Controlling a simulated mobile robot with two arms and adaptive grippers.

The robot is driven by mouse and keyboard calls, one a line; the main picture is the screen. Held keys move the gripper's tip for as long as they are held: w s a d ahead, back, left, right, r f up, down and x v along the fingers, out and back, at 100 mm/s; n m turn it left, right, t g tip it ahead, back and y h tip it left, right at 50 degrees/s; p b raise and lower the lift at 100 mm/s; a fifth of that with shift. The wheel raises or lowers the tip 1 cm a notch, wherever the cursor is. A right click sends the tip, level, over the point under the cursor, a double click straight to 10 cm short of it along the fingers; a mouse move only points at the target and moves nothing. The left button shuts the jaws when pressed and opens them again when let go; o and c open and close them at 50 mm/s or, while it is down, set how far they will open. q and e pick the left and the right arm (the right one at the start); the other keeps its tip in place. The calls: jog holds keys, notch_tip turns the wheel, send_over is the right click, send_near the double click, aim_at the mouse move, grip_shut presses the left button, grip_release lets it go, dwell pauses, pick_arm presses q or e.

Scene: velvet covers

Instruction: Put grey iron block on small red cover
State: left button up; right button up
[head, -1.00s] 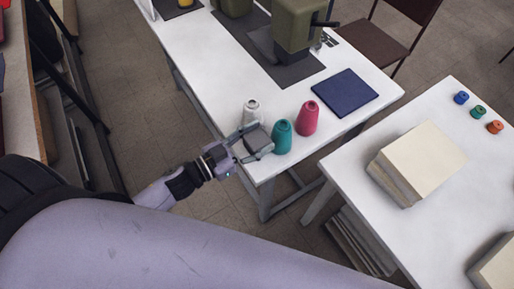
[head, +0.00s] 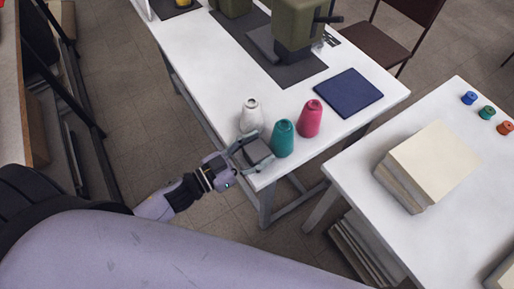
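The grey iron block (head: 258,151) is a dark grey squarish piece near the front corner of the white sewing table. My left gripper (head: 255,152) has its fingers on either side of the block and appears shut on it. I cannot tell whether the block touches the tabletop. The small red cover cannot be made out; only a sliver of something red (head: 2,3) shows at the top left corner. My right gripper is not in view.
White (head: 251,115), teal (head: 282,139) and pink (head: 309,119) thread cones stand close by the block. A dark blue square (head: 348,93) lies behind them, near a green sewing machine (head: 291,28). A second white table (head: 359,182) holds a cream stack (head: 436,160) and small spools.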

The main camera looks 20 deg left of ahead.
pick_arm(q)
jog(key=o, duration=0.3)
jog(key=shift+o, duration=0.2)
